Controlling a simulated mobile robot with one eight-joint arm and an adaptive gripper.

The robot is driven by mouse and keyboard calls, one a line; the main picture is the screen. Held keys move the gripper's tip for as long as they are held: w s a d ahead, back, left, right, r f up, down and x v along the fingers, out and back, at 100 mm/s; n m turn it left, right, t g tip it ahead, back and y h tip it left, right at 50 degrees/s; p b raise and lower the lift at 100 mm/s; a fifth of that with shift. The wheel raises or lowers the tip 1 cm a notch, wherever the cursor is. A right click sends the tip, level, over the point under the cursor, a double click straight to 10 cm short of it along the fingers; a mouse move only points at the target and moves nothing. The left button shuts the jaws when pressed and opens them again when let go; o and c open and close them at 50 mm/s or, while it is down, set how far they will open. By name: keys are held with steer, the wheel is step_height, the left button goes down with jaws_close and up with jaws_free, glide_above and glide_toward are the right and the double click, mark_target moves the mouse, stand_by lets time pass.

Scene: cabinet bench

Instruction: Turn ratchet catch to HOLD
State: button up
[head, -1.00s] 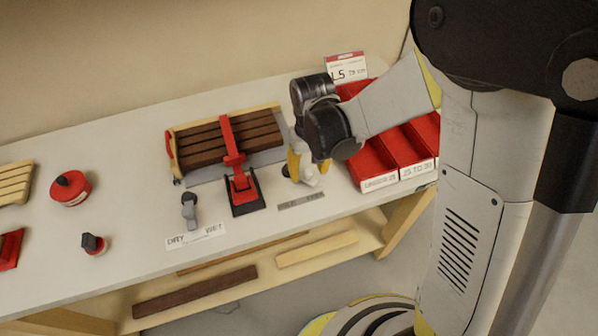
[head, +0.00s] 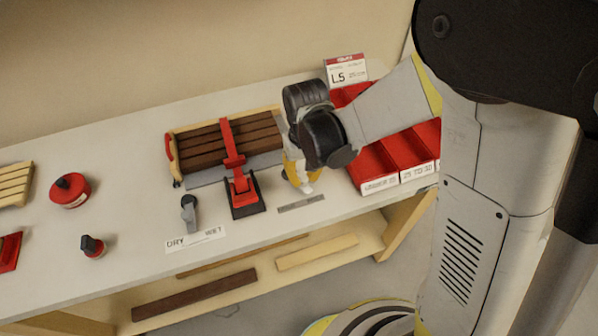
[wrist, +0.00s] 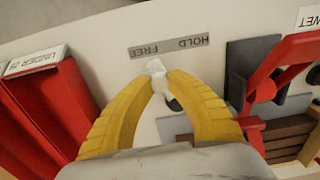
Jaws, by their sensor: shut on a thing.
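The ratchet catch is a small pale lever (wrist: 156,67) with a dark round part (wrist: 174,103) beside it. In the wrist view my gripper's yellow fingers (wrist: 160,82) are shut on the lever. Its free end points toward the FREE side of the grey HOLD/FREE label (wrist: 168,46). In the head view my gripper (head: 296,178) is low over the bench, and the lever's pale tip (head: 307,188) shows below the fingers, just behind the label (head: 301,203). My fingers hide part of the catch.
A red strap clamp (head: 243,192) with wooden slats (head: 200,150) stands just left of my gripper. Red bins (head: 376,165) stand close on the right. A grey knob (head: 189,210) with a DRY/WET label (head: 196,238) is further left.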

steer(key=shift+a, duration=0.1)
steer(key=shift+s+a, duration=0.4)
steer(key=shift+a, duration=0.45)
steer(key=shift+s+a, duration=0.15)
steer(key=shift+a, duration=0.6)
